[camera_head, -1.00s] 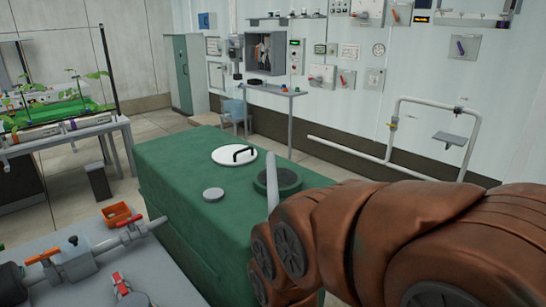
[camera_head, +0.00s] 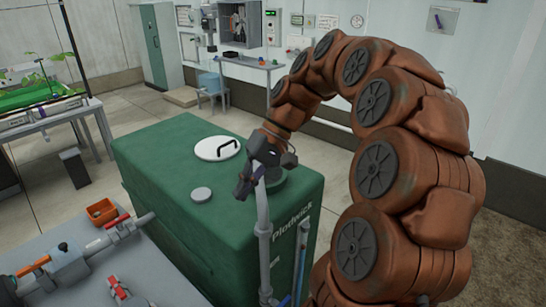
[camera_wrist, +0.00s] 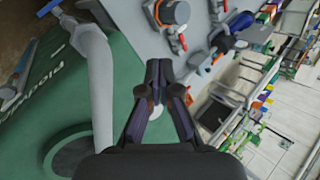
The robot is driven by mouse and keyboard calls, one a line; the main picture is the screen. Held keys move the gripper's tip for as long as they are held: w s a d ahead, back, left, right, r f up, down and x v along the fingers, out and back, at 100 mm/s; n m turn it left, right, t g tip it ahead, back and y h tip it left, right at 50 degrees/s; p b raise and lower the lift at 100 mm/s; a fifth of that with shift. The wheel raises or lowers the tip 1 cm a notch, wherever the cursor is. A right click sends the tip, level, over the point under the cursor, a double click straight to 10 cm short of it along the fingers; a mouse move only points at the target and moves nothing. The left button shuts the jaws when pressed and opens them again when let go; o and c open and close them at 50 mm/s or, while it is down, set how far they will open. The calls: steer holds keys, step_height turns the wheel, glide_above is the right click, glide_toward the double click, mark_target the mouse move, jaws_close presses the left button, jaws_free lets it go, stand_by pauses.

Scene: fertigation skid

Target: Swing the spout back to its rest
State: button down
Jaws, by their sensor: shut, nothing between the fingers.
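The spout, a grey bent pipe (camera_head: 263,232), stands upright at the front edge of the green tank (camera_head: 165,165). In the wrist view the spout (camera_wrist: 103,85) bends and reaches over the tank top to the left of my gripper, beside the round dark opening (camera_wrist: 72,150). My gripper (camera_head: 241,192) is above the tank at the spout's upper end. In the wrist view its fingers (camera_wrist: 158,72) are shut and empty, with a gap to the spout. The gripper partly hides the spout's top and the opening in the head view. I cannot make out the rest.
A white lid with a black handle (camera_head: 217,149) and a grey cap (camera_head: 201,195) are on the tank top. A grey bench with valves (camera_head: 70,262) and an orange bin (camera_head: 101,211) lies at the left. Open floor lies behind the tank.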

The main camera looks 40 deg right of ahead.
steer(key=w+d+m+t+y, duration=0.25)
steer(key=d+t, duration=0.25)
steer(key=d, duration=1.9)
steer(key=a+r+b+x, duration=0.1)
steer(key=b+x, duration=0.3)
steer(key=x, duration=0.8)
steer(key=shift+w+a+r+m+h, duration=0.35)
steer(key=shift+a+r+m, duration=0.1)
steer(key=shift+r, duration=0.2)
